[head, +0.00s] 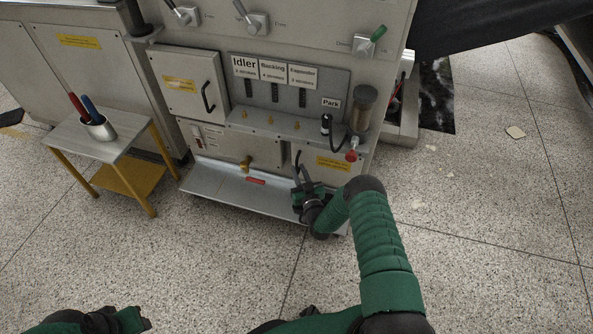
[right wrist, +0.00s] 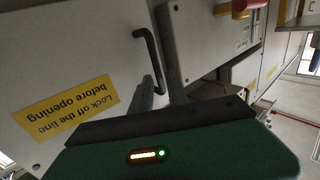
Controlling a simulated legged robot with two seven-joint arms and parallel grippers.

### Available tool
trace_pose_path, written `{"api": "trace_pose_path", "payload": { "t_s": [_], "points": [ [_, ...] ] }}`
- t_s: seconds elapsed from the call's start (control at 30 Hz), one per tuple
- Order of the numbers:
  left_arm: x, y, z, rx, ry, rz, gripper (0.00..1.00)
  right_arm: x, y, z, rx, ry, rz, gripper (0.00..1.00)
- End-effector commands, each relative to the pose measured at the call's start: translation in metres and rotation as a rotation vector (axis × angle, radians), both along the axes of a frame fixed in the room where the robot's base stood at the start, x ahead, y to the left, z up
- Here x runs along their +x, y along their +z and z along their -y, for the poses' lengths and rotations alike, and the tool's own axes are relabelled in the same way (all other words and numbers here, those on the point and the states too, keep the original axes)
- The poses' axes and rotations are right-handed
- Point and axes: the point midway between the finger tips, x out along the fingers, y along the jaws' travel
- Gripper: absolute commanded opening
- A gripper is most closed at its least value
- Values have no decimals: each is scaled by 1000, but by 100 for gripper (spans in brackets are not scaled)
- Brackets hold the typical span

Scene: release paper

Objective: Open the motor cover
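A grey panel with a yellow warning label, which I take to be the motor cover (head: 340,160), sits at the lower right of the machine. It looks closed. In the right wrist view the cover (right wrist: 60,55) appears upside down, its label reading "Lock off the line before opening". Its black bar handle (right wrist: 147,55) runs down toward my right gripper (right wrist: 160,82). The fingers stand apart on either side of the handle's lower end; contact is not clear. In the head view my right gripper (head: 303,183) is in front of the cover. My left gripper (head: 125,318) is partly cut off at the bottom left.
A metal shelf (head: 220,187) juts out below the cover, with a red item (head: 256,181) on it. Another labelled door (head: 180,88) with a handle is at upper left. A small yellow-legged table (head: 115,142) holds a cup of tools (head: 98,127). The floor in front is clear.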

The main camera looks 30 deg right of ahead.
Motion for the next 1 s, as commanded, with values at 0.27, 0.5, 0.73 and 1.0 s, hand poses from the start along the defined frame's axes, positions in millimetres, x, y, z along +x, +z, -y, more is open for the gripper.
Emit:
{"api": "trace_pose_path", "payload": {
  "t_s": [0.27, 0.5, 0.73, 1.0],
  "points": [
    [0, -18, 0, 0, 0, 0, 36, 31, -1, 9, 1, 0, -1, 20],
    [0, -17, 0, 0, 0, 0, 36, 32, 0, 9, 2, 0, -2, 18],
    [0, -17, 0, 0, 0, 0, 36, 32, 0, 9, 2, 0, -2, 0],
    [0, -17, 0, 0, 0, 0, 36, 32, -1, 9, 2, 0, -2, 0]
  ]
}}
